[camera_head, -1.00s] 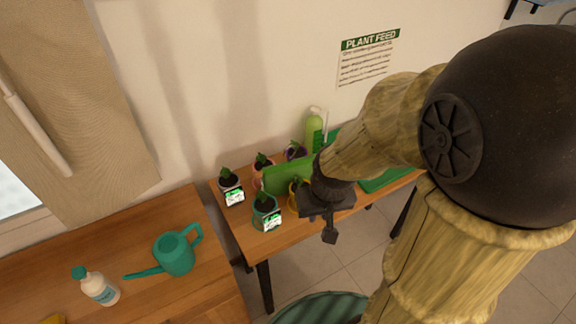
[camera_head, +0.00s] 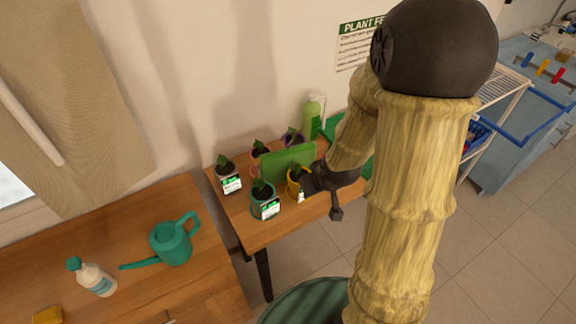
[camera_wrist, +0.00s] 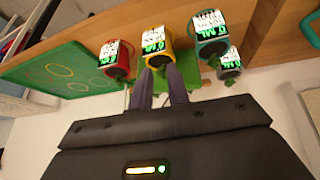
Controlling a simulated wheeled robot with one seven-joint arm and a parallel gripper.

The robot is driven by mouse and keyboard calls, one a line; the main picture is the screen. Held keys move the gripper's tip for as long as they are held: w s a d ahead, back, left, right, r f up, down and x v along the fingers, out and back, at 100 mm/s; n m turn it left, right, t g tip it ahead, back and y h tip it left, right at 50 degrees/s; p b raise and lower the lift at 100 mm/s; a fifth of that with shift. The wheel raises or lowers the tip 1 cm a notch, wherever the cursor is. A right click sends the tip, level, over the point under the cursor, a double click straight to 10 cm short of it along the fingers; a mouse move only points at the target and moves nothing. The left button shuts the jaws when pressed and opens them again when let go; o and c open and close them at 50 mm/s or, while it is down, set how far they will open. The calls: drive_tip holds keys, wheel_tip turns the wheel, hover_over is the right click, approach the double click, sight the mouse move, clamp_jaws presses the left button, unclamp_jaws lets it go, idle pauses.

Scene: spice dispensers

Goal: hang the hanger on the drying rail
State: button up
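My gripper (camera_head: 310,182) is beside the yellow pot (camera_head: 293,187) on the plant table. In the wrist view the two dark fingers (camera_wrist: 161,72) stand apart, with their tips at the yellow pot (camera_wrist: 152,38) and its small plant; I cannot tell whether they touch. I see no hanger in either view. A white wire rack (camera_head: 503,84) stands at the far right in the head view; I cannot tell whether it is the drying rail.
The plant table (camera_head: 262,232) holds several potted plants, a green board (camera_head: 285,162) and a green spray bottle (camera_head: 313,116). A teal watering can (camera_head: 172,245) and a white bottle (camera_head: 95,280) are on the left table. A blue cabinet (camera_head: 505,165) is at right; floor between is open.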

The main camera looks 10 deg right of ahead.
drive_tip(key=w+f+m+t+y+b, duration=0.1)
drive_tip(key=w+f+t+y+b, duration=0.2)
drive_tip(key=w+t+y, duration=0.3)
drive_tip(key=t, duration=0.5)
drive_tip(key=shift+w+d, duration=0.25)
drive_tip(key=shift+d, duration=0.1)
drive_tip(key=shift+s, duration=0.15)
drive_tip(key=p, duration=0.2)
approach(288, 147)
drive_tip(key=w+a+r, duration=0.1)
drive_tip(key=w, duration=0.1)
drive_tip(key=w+a+r, duration=0.1)
drive_tip(key=w, duration=0.1)
drive_tip(key=w+a+r, duration=0.1)
drive_tip(key=w+a, duration=0.1)
drive_tip(key=shift+w, duration=0.15)
drive_tip(key=shift+a, duration=0.1)
